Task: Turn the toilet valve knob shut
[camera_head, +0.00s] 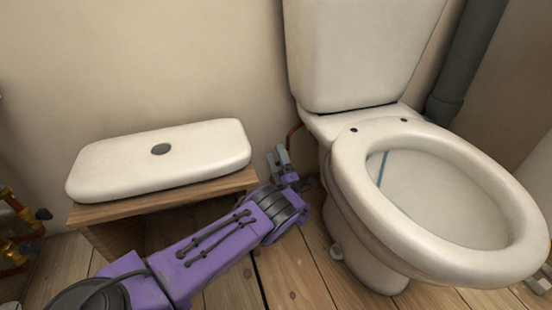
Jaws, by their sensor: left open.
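The white toilet (355,225) stands on the right of the head view, its tank against the wall. A thin copper supply pipe (294,131) runs down by the wall, left of the toilet. My left gripper (281,158) is low by the wall, just left of the toilet's base and close to the pipe. Its jaws are open and small in the picture. I cannot make out the valve knob; the gripper and wrist cover that spot. My right gripper is not in view.
A white tank lid (205,160) lies on a wooden stool (160,203) to the left, close beside my left arm. Brass pipework (14,235) stands at the far left. A dark grey pipe (468,65) rises behind the toilet. Wooden floor (285,275) is clear in front.

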